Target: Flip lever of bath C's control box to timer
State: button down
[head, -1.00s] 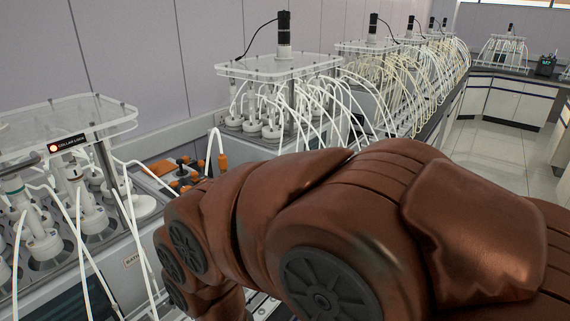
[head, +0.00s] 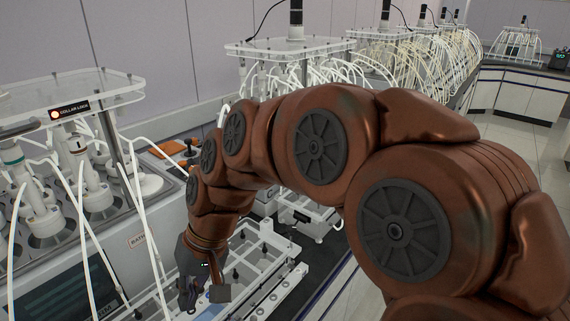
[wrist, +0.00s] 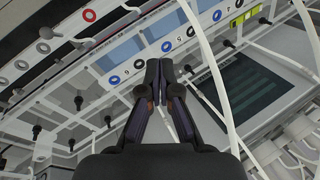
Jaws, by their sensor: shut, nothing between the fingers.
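My gripper (head: 205,292) hangs low in front of a grey bath unit with a label beginning "BATH" (head: 137,241); the rest of the label is unreadable. In the wrist view my gripper (wrist: 164,68) is shut and empty, its dark fingertips together in front of a panel with blue strips and numbered coloured rings (wrist: 165,46). A dark screen (wrist: 252,92) lies to the right of the fingers. I cannot pick out bath C's control box or its lever for certain. My arm hides part of the bench.
A white frame with black knobs (head: 262,282) stands close to the right of my gripper. White tubes (wrist: 212,75) cross near the fingers. A clear lid with a "COLLAR LOCK" sign (head: 70,110) stands at left. The aisle floor (head: 500,150) at right is clear.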

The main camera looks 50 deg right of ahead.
jog(key=w+d+r+m+t+y+b, duration=0.1)
jog(key=w+d+m+t+b, duration=0.25)
jog(key=w+d, duration=0.45)
jog(key=w+d+r+m+t+b, duration=0.25)
jog(key=w+d+t, duration=0.3)
jog(key=d, duration=0.55)
jog(key=s+d+m+t+h+b, duration=0.1)
jog(key=d+m+h, duration=0.1)
jog(key=d, duration=0.7)
jog(key=s+d+m+t+h+b, duration=0.2)
jog(key=d+m, duration=0.2)
jog(key=d, duration=0.6)
jog(key=s+d+r+m+t+h+b, duration=0.1)
jog(key=s+d+m+h+b, duration=0.1)
jog(key=d, duration=0.7)
jog(key=shift+s+d+m+t, duration=0.2)
jog(key=shift+m+t, duration=0.1)
jog(key=shift+m, duration=0.2)
jog(key=p+x, duration=0.1)
jog(key=x, duration=1.3)
jog(key=shift+d+r+p, duration=0.1)
jog(key=shift+p, duration=0.25)
